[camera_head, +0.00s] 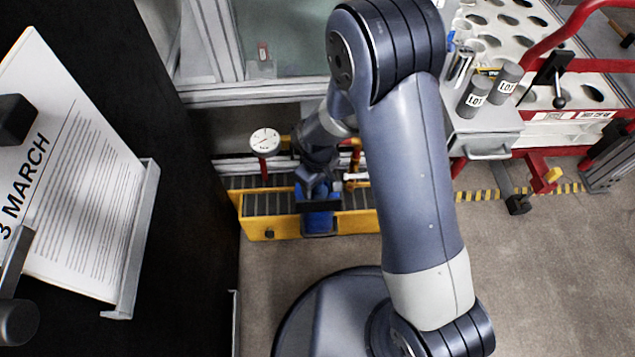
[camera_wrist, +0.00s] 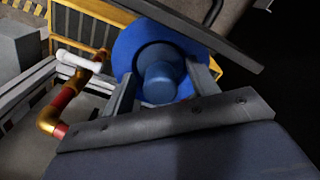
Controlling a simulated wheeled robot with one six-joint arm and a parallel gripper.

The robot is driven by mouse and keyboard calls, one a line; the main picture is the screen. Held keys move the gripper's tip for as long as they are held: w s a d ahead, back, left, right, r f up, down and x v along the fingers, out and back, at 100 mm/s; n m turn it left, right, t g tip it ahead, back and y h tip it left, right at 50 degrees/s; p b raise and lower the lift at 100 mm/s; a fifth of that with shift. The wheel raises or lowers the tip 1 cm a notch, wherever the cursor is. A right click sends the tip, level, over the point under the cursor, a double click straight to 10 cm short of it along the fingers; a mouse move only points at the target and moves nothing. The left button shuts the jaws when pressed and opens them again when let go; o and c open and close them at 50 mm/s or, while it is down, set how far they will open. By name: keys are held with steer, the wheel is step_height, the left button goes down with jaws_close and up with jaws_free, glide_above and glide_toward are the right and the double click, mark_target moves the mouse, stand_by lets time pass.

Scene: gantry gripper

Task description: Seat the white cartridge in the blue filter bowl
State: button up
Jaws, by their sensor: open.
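A blue filter housing, which I take to be the filter bowl (camera_wrist: 128,48), shows in the wrist view as a wide blue ring around a darker recess with a rounded blue centre. In the head view the blue bowl (camera_head: 319,222) is at the yellow-framed roller strip, partly hidden by my arm. My gripper (camera_wrist: 163,78) is open, its two fingers on either side of the blue centre; contact cannot be told. In the head view my gripper (camera_head: 318,188) is over the bowl. I cannot make out a white cartridge in either view.
A red and brass pipe with a white handle (camera_wrist: 80,62) is close left of the bowl in the wrist view. A round dial gauge (camera_head: 265,141) stands left of my gripper. A grey bench with LOT cylinders (camera_head: 474,98) is at right; open floor (camera_head: 540,270) lies below.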

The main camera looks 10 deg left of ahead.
step_height(320, 180, up, 11)
steer(key=p, duration=0.3)
steer(key=shift+f, duration=0.1)
steer(key=shift+f, duration=0.1)
stand_by(0.3)
step_height(320, 180, down, 11)
steer(key=b, duration=0.3)
steer(key=shift+r, duration=0.2)
steer(key=shift+r+p, duration=0.45)
steer(key=shift+r, duration=0.1)
